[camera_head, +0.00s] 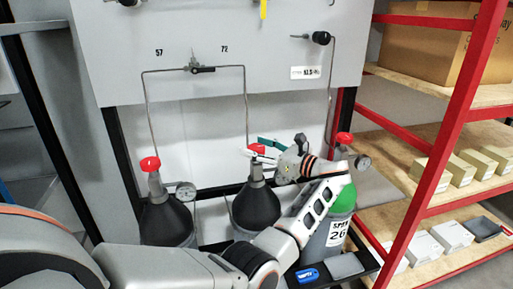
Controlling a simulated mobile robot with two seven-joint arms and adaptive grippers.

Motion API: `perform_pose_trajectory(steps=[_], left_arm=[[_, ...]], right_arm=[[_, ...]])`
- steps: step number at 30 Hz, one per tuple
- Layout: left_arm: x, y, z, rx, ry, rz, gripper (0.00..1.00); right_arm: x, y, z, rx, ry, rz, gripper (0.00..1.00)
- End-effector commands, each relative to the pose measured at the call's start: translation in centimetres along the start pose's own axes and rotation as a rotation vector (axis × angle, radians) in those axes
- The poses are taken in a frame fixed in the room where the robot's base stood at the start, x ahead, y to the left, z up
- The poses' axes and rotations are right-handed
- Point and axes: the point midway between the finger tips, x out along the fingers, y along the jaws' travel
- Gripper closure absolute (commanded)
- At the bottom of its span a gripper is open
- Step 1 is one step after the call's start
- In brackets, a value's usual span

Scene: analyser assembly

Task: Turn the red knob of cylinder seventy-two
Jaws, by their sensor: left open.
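Cylinder seventy-two (255,208) is the dark one in the middle, below the number 72 on the panel. Its red knob (257,148) sits on top of the valve and is partly covered. My left gripper (262,152) comes in from the right side at knob height, with its fingers at the knob. It is open. Whether the fingers touch the knob cannot be told. My arm hides part of the right side of this cylinder. My right gripper is not in view.
Another dark cylinder (166,222) with a red knob (150,163) and gauge stands left, under number 57. A grey cylinder with a green shoulder (344,200) stands right, behind my arm. A red-framed shelf (455,115) with boxes bounds the right side. Thin pipes run up the panel.

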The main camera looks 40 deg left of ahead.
Motion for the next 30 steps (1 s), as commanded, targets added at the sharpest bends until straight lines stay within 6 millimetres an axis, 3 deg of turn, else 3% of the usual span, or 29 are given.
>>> perform_pose_trajectory(steps=[8,21,30], left_arm=[[-0.1,0.0,1.4,-0.002,0.0,-0.001,0.44],[0.0,0.0,8.8,-0.003,0.0,0.0,0.44],[0.1,0.0,10.0,0.0,0.0,0.0,0.44]], right_arm=[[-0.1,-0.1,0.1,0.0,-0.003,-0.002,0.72],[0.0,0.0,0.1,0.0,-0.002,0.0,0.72],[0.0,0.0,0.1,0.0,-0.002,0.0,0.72]])
